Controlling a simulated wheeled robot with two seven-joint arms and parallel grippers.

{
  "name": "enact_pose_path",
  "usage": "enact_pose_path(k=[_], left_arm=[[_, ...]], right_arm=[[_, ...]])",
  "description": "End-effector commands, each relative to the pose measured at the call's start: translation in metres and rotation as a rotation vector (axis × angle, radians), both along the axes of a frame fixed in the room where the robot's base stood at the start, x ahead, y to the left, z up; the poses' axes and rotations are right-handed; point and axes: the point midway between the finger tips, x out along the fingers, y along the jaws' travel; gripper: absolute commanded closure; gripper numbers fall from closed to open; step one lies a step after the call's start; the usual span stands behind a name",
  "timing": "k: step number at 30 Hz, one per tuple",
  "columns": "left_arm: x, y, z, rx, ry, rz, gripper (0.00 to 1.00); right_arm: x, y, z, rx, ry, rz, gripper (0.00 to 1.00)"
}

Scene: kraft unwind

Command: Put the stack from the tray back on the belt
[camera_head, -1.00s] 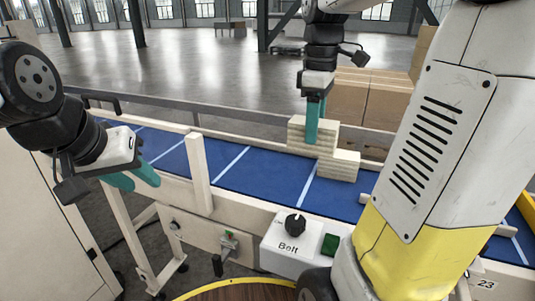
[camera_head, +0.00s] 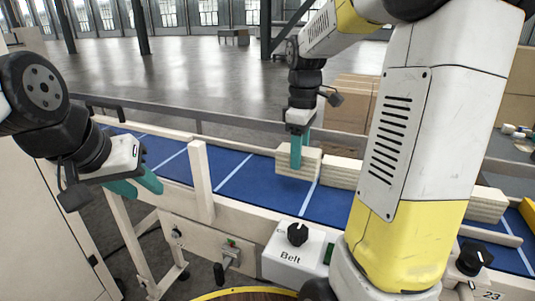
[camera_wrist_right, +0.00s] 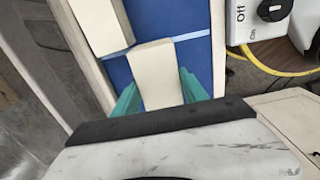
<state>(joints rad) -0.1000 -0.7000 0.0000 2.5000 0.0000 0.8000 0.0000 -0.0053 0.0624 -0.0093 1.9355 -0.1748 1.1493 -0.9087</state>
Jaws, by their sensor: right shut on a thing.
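My right gripper (camera_head: 299,158) is shut on a cream, layered stack (camera_head: 312,161), low at the blue belt (camera_head: 257,177). Whether the stack touches the belt is hard to tell. In the right wrist view the held stack (camera_wrist_right: 157,72) sits between the teal fingers (camera_wrist_right: 160,95). A second cream stack (camera_head: 345,173) lies on the belt just right of it, and also shows in the right wrist view (camera_wrist_right: 98,24). My left gripper (camera_head: 135,186) is empty, its teal fingers apart, in front of the belt's near side at left. I cannot make out the tray.
Another cream stack (camera_head: 487,204) lies farther right along the belt. A belt control box (camera_head: 296,253) with a black knob stands at the near edge. Cardboard boxes (camera_head: 352,103) are behind the far rail. The belt's left stretch is clear.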

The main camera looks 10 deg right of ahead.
Motion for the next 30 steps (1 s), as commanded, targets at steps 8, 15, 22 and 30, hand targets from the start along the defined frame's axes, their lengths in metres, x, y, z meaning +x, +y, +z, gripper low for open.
enact_pose_path(k=[8, 15, 22, 30], left_arm=[[0.0, 0.0, 0.0, 0.0, 0.0, 0.0, 0.64], [0.0, 0.0, 0.0, 0.0, 0.0, 0.0, 0.64], [0.0, 0.0, 0.0, 0.0, 0.0, 0.0, 0.64], [0.0, 0.0, 0.0, 0.0, 0.0, 0.0, 0.64]], right_arm=[[0.069, 0.027, -0.007, 0.0, 0.001, 0.003, 1.0], [0.095, 0.037, -0.009, 0.0, 0.0, 0.0, 1.0], [0.095, 0.037, -0.032, 0.0, 0.004, 0.0, 1.0], [0.096, 0.037, -0.044, -0.001, -0.001, 0.0, 1.0]])
